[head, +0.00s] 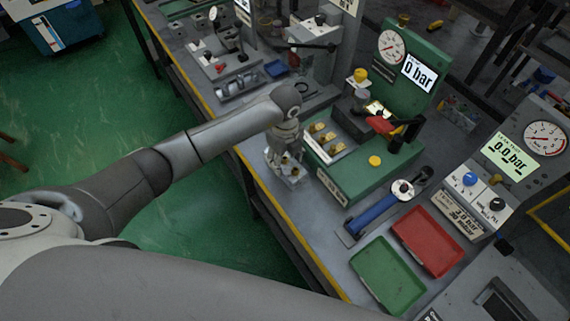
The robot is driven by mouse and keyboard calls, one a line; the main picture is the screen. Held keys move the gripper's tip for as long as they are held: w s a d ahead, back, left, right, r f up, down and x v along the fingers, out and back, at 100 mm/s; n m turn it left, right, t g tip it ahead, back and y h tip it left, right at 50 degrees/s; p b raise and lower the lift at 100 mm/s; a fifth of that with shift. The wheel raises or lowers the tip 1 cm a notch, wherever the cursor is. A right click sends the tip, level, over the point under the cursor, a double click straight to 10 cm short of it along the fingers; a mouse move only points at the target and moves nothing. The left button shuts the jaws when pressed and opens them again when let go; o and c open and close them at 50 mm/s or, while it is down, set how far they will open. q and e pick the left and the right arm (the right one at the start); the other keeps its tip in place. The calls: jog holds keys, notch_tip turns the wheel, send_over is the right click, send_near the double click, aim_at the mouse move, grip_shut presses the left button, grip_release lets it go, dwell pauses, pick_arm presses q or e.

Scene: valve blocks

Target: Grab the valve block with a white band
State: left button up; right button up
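My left gripper (284,153) points down at the table's front edge, left of the green test station. A small light-grey block with brass fittings (291,173) is directly under and partly behind its fingers. I cannot tell whether the fingers touch or hold it, or whether it has a white band. Several brass-topped pieces (327,138) sit in a row on the green test station (365,180); pale surfaces show beside them, but no white band can be made out clearly. My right gripper is not in view.
A green tray (387,277) and a red tray (427,241) lie empty at the front right. A blue-handled tool (372,214) lies between the station and the trays. A gauge panel reading 0.0 bar (510,158) stands at right. Clamps and fixtures (232,83) crowd the bench farther back.

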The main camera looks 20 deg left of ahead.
pick_arm(q)
jog(key=c, duration=0.9)
jog(key=shift+w+r, duration=0.1)
jog(key=shift+w, duration=0.05)
grip_shut()
jog(key=shift+r, duration=0.1)
